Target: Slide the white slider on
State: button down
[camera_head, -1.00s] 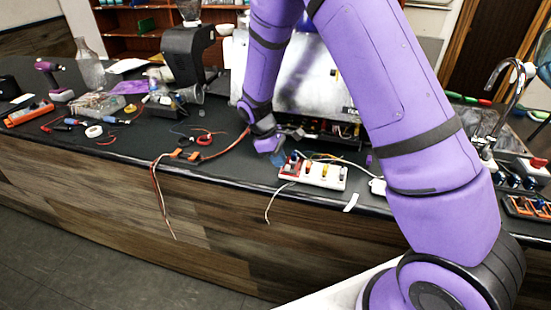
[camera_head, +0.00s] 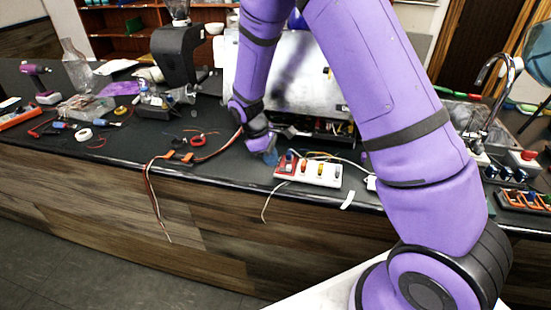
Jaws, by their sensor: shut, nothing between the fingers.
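A white board (camera_head: 312,176) with a red left end (camera_head: 287,160) and several small coloured sliders lies near the counter's front edge. A small white slider cannot be told apart on it at this size. A yellow slider (camera_head: 320,170) shows near its middle. My gripper (camera_head: 270,156) is at the board's left end, low over the counter, with its fingers shut and nothing between them. Whether the fingertips touch the board or a slider cannot be told. My arm hides part of the area behind and to the right of the board.
A silver brewer (camera_head: 300,80) with an open underside stands behind the board. Orange connectors with wires (camera_head: 180,156) lie to the left, the wires hanging over the edge. A grinder (camera_head: 178,58), a drill (camera_head: 40,84) and a tap (camera_head: 492,85) stand farther out. Bare counter lies left of the board.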

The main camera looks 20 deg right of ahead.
jog(key=shift+w+a+r, duration=0.6)
jog(key=shift+w+a, duration=0.05)
jog(key=shift+a, duration=0.05)
jog(key=v, duration=0.8)
jog(key=shift+r, duration=0.35)
jog(key=shift+s+d, duration=0.1)
jog(key=shift+s, duration=0.05)
